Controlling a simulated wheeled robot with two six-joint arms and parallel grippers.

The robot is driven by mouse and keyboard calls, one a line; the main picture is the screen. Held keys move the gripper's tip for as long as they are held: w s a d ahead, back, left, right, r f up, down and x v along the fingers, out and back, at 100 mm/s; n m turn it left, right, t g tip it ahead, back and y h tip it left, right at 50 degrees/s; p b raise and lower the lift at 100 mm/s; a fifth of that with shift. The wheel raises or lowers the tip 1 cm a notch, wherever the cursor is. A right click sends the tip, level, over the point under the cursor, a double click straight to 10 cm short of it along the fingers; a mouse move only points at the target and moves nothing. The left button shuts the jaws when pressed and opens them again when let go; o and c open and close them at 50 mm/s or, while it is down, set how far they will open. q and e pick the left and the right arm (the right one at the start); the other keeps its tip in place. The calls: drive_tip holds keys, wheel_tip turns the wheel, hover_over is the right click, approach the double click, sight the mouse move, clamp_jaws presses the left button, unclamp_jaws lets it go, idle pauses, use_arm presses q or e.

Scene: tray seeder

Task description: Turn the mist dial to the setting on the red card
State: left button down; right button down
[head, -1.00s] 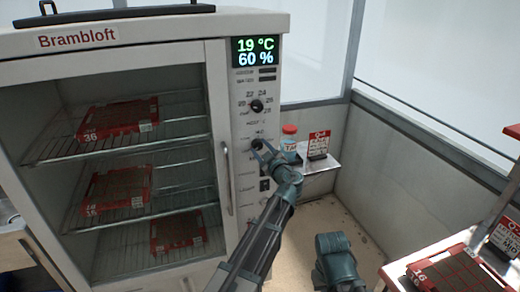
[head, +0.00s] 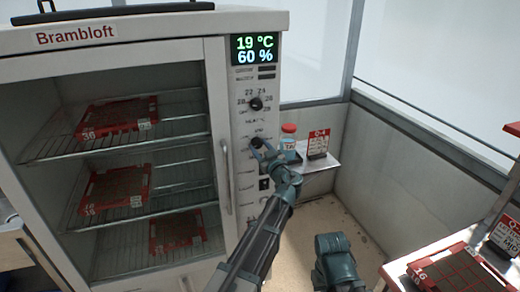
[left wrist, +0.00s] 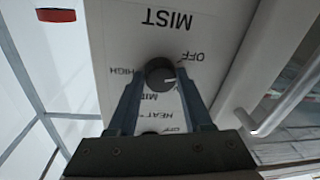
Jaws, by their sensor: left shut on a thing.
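The black mist dial (left wrist: 160,75) shows in the left wrist view on a white panel, under the word MIST. The labels OFF, MID and HIGH stand around it. Its white mark points to the right of the picture, a little below the OFF label. My left gripper (left wrist: 163,88) is shut on the dial, one finger on each side. In the head view the dial (head: 257,143) is on the cabinet's control panel, with my left gripper (head: 264,152) at it. A red and white card (head: 318,143) stands on a small shelf at right; its writing is too small to read.
The heat dial (head: 256,104) sits above on the panel, below a display (head: 255,49) reading 19 °C and 60 %. A red-capped bottle (head: 288,142) stands close beside my left gripper. The cabinet (head: 216,70) holds trays on racks. Another tray (head: 440,270) lies at lower right.

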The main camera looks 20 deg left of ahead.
use_arm(q)
drive_tip(key=m+b, duration=0.1)
drive_tip(key=m, duration=0.5)
drive_tip(key=shift+f+t, duration=0.1)
drive_tip(key=shift+t, duration=0.2)
drive_tip(key=m, duration=0.4)
drive_tip(key=shift+s+a+m+t, duration=0.1)
drive_tip(key=shift+m+t, duration=0.2)
drive_tip(key=shift+m, duration=0.1)
drive_tip(key=m, duration=0.5)
drive_tip(key=shift+t+h, duration=0.3)
drive_tip(key=shift+h, duration=0.1)
drive_tip(key=m+h, duration=0.1)
drive_tip(key=m, duration=0.5)
drive_tip(key=shift+s+a, duration=0.1)
drive_tip(key=m, duration=0.5)
drive_tip(key=shift+h+p, duration=0.4)
drive_tip(key=m, duration=0.3)
drive_tip(key=m+p, duration=0.1)
drive_tip(key=shift+r+m, duration=0.25)
drive_tip(key=shift+m, duration=0.05)
drive_tip(key=m, duration=0.4)
drive_tip(key=shift+h+p, duration=0.3)
drive_tip(key=shift+p, duration=0.1)
drive_tip(key=shift+m+g+p, duration=0.4)
drive_tip(key=shift+m, duration=2)
